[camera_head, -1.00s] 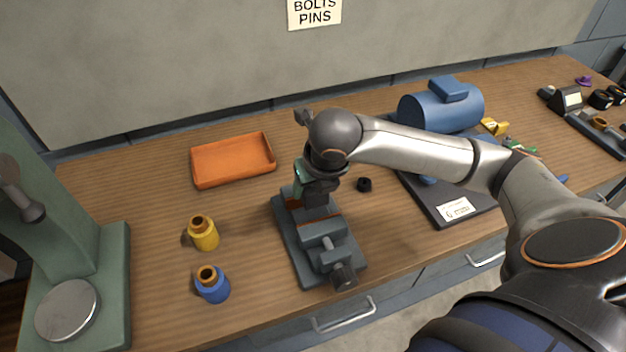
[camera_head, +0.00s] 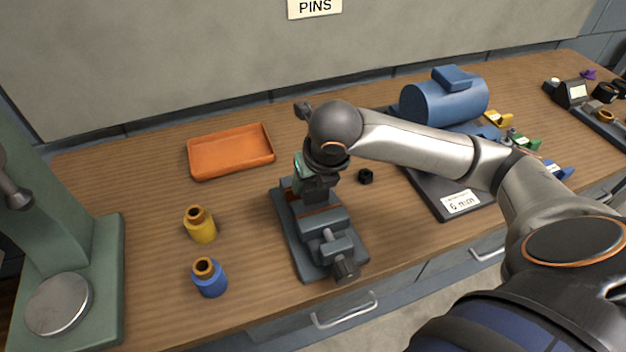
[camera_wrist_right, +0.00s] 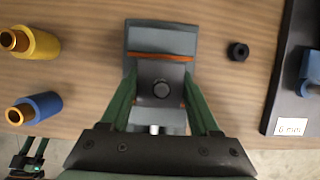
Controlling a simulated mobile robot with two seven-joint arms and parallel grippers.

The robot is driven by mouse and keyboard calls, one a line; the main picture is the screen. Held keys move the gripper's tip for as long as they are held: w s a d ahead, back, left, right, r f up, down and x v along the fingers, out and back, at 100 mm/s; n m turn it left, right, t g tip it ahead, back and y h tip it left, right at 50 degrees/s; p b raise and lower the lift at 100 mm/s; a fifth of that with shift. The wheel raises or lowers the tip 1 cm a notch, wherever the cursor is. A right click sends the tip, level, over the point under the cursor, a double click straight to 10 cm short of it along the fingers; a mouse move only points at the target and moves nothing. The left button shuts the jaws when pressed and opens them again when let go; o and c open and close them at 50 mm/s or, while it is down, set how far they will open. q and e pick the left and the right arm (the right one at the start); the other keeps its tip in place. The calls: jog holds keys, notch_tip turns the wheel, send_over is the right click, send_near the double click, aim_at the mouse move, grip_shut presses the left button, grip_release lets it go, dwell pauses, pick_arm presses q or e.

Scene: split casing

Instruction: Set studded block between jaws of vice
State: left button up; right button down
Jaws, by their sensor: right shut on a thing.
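The grey vice (camera_head: 325,222) stands on the bench in the head view, its screw end toward the front edge. In the right wrist view the vice (camera_wrist_right: 160,40) shows an orange strip along its jaw. My right gripper (camera_head: 316,190) points down over the vice's back part. In the wrist view its green fingers (camera_wrist_right: 160,88) are shut on the dark studded block (camera_wrist_right: 148,74), whose round stud faces up. The block lies over the jaw area; whether it touches the vice's bed is hidden. Small green fingers at the wrist view's lower left look like my left gripper (camera_wrist_right: 28,156).
An orange tray (camera_head: 230,168) is behind the vice. A yellow bottle (camera_head: 201,226) and a blue bottle (camera_head: 209,278) stand left of it. A small black part (camera_head: 366,176) and a dark board (camera_head: 440,208) with a blue cylinder (camera_head: 445,103) are to the right.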

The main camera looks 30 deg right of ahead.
aim_at(313, 209)
jog(key=shift+r+p, duration=0.1)
jog(key=shift+p, duration=0.5)
dwell(0.9)
jog(key=shift+f+b, duration=0.8)
jog(key=shift+f, duration=1.6)
dwell(1.7)
jog(key=shift+c, duration=1.8)
grip_release()
jog(key=o, duration=0.3)
jog(key=shift+s+f, duration=0.1)
jog(key=shift+f, duration=0.1)
jog(key=shift+r, duration=0.15)
